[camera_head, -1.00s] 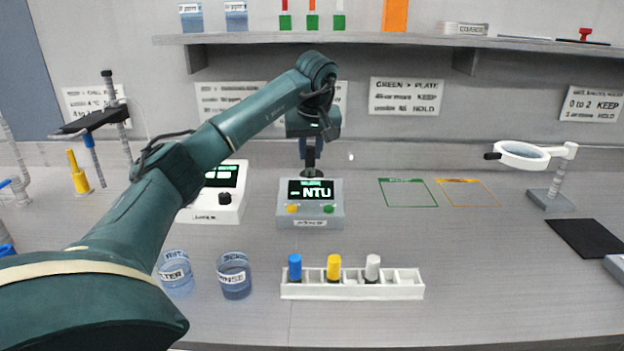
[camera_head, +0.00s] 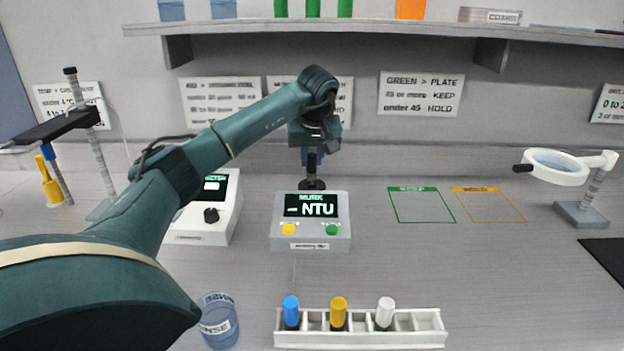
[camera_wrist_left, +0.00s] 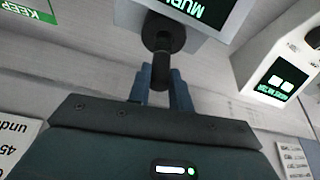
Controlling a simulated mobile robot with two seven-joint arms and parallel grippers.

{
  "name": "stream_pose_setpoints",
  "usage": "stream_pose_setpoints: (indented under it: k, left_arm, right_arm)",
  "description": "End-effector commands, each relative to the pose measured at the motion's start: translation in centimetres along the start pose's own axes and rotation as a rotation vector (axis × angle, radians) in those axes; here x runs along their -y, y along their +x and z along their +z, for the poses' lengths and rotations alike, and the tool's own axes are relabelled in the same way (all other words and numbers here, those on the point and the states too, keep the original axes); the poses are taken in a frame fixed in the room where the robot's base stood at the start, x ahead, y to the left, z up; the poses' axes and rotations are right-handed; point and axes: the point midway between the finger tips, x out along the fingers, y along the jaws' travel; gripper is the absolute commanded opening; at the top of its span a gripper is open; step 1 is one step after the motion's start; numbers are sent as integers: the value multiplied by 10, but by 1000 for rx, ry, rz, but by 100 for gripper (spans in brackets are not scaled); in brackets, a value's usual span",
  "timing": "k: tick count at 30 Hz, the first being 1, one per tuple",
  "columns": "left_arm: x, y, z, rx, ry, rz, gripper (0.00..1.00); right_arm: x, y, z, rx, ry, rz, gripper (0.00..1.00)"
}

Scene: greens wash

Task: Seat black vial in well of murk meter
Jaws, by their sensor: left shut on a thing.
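The grey murk meter (camera_head: 311,243) stands on the bench in the middle of the head view, its screen reading "- NTU". Its black round well (camera_head: 312,184) is at the back of its top and shows in the left wrist view (camera_wrist_left: 163,31). My left gripper (camera_head: 311,158) is over the well, pointing down, with its blue fingers (camera_wrist_left: 161,88) shut on the black vial (camera_wrist_left: 161,72). The vial (camera_head: 312,167) looks upright and lined up with the well. I cannot tell whether its lower end is inside the well. My right gripper is not in view.
A white rack (camera_head: 361,339) at the front holds blue-, yellow- and white-capped vials. A white meter (camera_head: 207,222) stands left of the murk meter. A rinse beaker (camera_head: 219,322) is front left. A magnifier (camera_head: 560,167) stands at right. Green and orange outlines mark clear bench.

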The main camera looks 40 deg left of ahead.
Motion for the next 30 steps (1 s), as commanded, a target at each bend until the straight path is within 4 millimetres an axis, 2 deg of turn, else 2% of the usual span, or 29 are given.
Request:
stream_pose_setpoints:
  k: [13, 24, 25, 30]
  left_arm:
    - [0, 44, 18, 0, -1, -1, 0]
    - [0, 49, 20, -1, 0, 0, 0]
    - [0, 48, 20, -1, -1, 1, 23]
    - [0, 48, 20, -1, -1, 0, 37]
  right_arm:
    - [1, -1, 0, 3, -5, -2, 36]
    - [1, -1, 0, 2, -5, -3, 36]
    - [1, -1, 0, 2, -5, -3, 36]
    - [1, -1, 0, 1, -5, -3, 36]
